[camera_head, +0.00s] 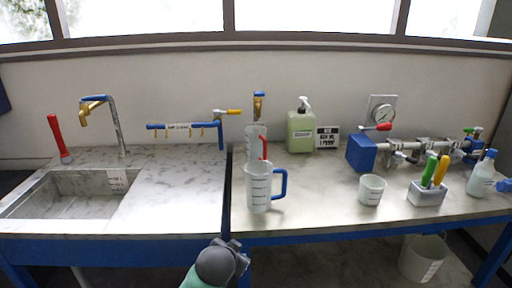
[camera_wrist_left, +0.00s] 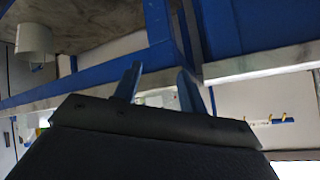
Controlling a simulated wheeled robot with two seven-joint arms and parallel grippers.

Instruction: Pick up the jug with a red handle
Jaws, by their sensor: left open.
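The jug with a red handle (camera_head: 253,133) stands on the bench, a clear marked vessel. Its red handle shows on its right side. A second clear jug with a blue handle (camera_head: 257,190) stands in front and hides its lower part. My left gripper (camera_wrist_left: 160,70) is open, with nothing between its two fingers in the left wrist view. The wrist view shows it near the blue table frame. Part of my arm shows at the bottom middle of the head view, below the bench's front edge. My right gripper is not in view.
A sink (camera_head: 80,195) with a tap is at left. Behind stand a green soap bottle (camera_head: 300,132) and a valve pipe (camera_head: 415,150). To the right are a white beaker (camera_head: 371,190), a holder (camera_head: 427,194) with colored handles and a wash bottle (camera_head: 481,180). A bucket (camera_head: 422,258) stands below.

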